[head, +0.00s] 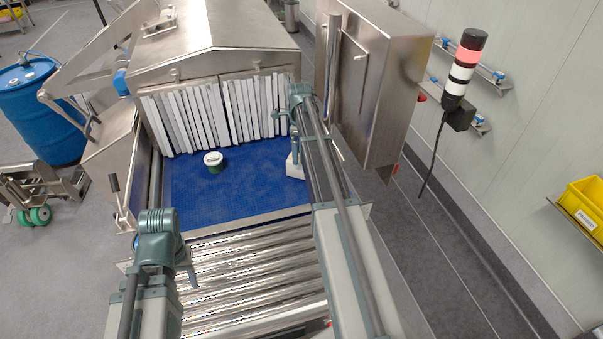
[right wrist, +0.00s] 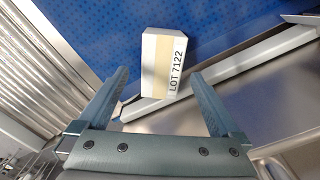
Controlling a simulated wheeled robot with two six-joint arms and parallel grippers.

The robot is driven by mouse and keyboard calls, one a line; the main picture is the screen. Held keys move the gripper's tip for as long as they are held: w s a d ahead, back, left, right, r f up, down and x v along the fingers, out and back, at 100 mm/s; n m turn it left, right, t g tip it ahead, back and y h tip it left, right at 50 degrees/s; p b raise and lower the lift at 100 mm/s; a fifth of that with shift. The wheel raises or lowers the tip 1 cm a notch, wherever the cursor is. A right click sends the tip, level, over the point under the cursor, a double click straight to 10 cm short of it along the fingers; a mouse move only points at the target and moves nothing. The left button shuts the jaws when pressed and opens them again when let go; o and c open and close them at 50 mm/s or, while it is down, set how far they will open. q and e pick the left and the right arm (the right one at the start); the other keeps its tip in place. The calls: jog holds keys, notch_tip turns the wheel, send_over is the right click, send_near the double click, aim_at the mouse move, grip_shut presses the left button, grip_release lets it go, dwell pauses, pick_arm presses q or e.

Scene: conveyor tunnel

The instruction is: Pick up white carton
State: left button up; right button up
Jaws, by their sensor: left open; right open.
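The white carton (right wrist: 155,62) has a tan tape strip and a "LOT 7122" marking in the right wrist view. It sits on the blue belt (head: 235,185) against the right side rail. In the head view the carton (head: 293,170) is partly hidden behind my right arm. My right gripper (right wrist: 160,73) is open and points at the carton. Its fingertips flank the carton in that view, with nothing gripped; how far apart they are in depth is unclear. My left gripper (head: 188,268) is open and empty over the left side of the steel rollers.
A green tub with a white lid (head: 213,161) stands on the belt before the white strip curtain (head: 215,110) of the steel tunnel (head: 210,40). Steel rollers (head: 250,265) lie nearer. A steel cabinet (head: 375,80) stands at the right. The middle of the belt is free.

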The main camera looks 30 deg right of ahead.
pick_arm(q)
jog(key=b, duration=0.5)
send_over(196, 301)
notch_tip(196, 301, down, 5)
jog(key=shift+f, duration=0.2)
pick_arm(e)
jog(key=f, duration=0.5)
jog(key=shift+d+f, duration=0.15)
jog(key=shift+d, duration=0.15)
pick_arm(q)
jog(key=shift+r, duration=0.15)
pick_arm(e)
jog(key=shift+s, duration=0.1)
jog(key=shift+c, duration=0.4)
jog(key=c, duration=1.5)
